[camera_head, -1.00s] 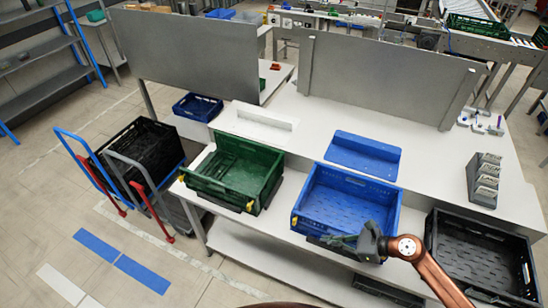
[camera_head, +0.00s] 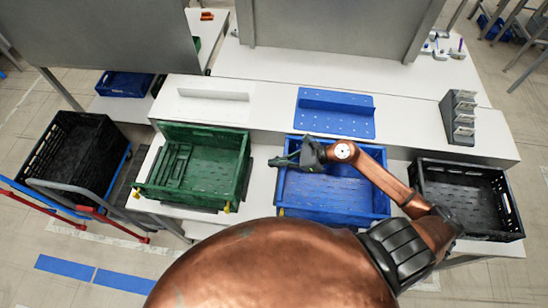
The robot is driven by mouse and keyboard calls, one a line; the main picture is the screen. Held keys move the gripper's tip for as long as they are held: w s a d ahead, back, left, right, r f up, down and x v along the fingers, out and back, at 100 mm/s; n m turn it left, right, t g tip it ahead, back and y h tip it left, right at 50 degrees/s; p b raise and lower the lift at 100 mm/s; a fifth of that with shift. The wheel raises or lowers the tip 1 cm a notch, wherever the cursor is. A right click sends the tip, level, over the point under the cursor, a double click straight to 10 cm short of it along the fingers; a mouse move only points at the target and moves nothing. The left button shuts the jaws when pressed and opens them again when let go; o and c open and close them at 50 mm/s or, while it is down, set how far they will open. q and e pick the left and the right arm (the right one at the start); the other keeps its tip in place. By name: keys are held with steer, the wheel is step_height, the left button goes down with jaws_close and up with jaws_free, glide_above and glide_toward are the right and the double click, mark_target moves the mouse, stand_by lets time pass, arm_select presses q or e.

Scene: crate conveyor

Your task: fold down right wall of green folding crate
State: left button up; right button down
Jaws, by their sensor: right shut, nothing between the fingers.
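The green folding crate (camera_head: 200,131) stands on the white table at the left of the head view. Its right wall (camera_head: 244,172) stands upright, and its back wall is up too. A ribbed green panel (camera_head: 172,166) lies inside at the left and looks folded in. My right gripper (camera_head: 274,161) is shut and empty. It points left over the left edge of the blue crate (camera_head: 376,172), a short gap to the right of the green crate's right wall. My left gripper is not in view.
A black crate (camera_head: 512,205) stands at the right end of the table, and another black crate (camera_head: 75,119) sits on a cart at the left. A blue holder (camera_head: 335,108) and a grey rack (camera_head: 458,115) are behind. Bare table lies between the green and blue crates.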

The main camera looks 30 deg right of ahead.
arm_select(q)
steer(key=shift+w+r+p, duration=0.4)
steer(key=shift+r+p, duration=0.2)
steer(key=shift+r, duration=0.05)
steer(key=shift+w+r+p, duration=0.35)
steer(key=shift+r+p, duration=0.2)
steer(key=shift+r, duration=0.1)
arm_select(e)
steer(key=r+x, duration=0.1)
steer(key=x, duration=0.9)
steer(key=shift+w+a+r, duration=0.3)
steer(key=shift+a, duration=0.05)
